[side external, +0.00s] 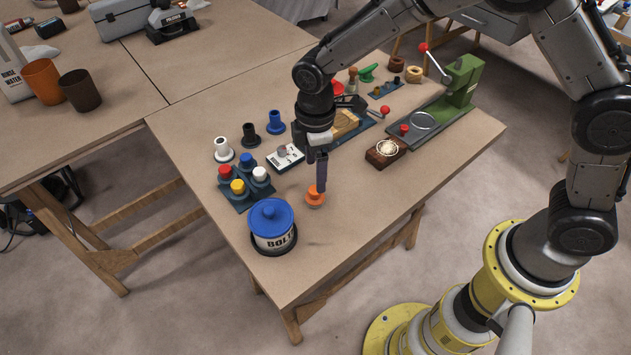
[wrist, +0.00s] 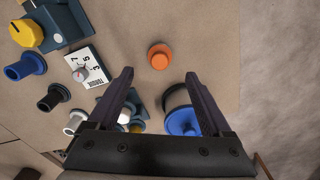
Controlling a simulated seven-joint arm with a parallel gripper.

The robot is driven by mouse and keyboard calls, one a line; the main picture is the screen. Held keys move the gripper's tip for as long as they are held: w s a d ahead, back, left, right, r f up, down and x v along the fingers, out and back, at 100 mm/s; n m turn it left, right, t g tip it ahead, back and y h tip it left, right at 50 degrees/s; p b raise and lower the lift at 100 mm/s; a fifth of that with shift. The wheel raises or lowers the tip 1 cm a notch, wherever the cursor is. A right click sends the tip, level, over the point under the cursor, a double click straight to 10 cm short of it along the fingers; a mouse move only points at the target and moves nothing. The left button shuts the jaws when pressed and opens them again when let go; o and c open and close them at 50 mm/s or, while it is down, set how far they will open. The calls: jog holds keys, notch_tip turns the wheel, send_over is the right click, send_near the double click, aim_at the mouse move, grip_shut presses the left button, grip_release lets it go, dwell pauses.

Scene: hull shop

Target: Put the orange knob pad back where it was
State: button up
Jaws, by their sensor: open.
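The orange knob pad (side external: 315,198) stands upright on the bare tabletop, right of the blue tray and beyond the bolts jar. It also shows in the wrist view (wrist: 159,56), clear of both fingers. My gripper (side external: 320,187) is open and empty, its fingers pointing down close to the orange pad in the side view. In the wrist view, the fingertips (wrist: 160,75) are spread apart just below the pad in the picture. The blue tray (side external: 234,204) carries red, blue, yellow and white knobs. My left finger partly hides the tray in the wrist view.
A blue-lidded bolts jar (side external: 272,230) stands near the table corner and partly behind my right finger in the wrist view. Tabletop right of the pad is clear.

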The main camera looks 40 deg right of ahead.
jog(key=s+d+r+m+t, duration=0.1)
jog(key=s+d+r+m, duration=0.3)
jog(key=r, duration=0.5)
jog(key=s+d+r+m+t, duration=0.2)
jog(key=s+d+r, duration=0.3)
jog(key=d+r, duration=0.25)
jog(key=s+d+r+m+t, duration=0.1)
jog(key=s+d+m, duration=0.2)
jog(key=s, duration=0.4)
jog(key=s+d+r+m+t, duration=0.1)
jog(key=s+d+r+m, duration=0.1)
jog(key=s, duration=0.5)
jog(key=shift+s+d+m+t, duration=0.3)
jog(key=shift+d+m, duration=0.15)
jog(key=shift+m, duration=0.75)
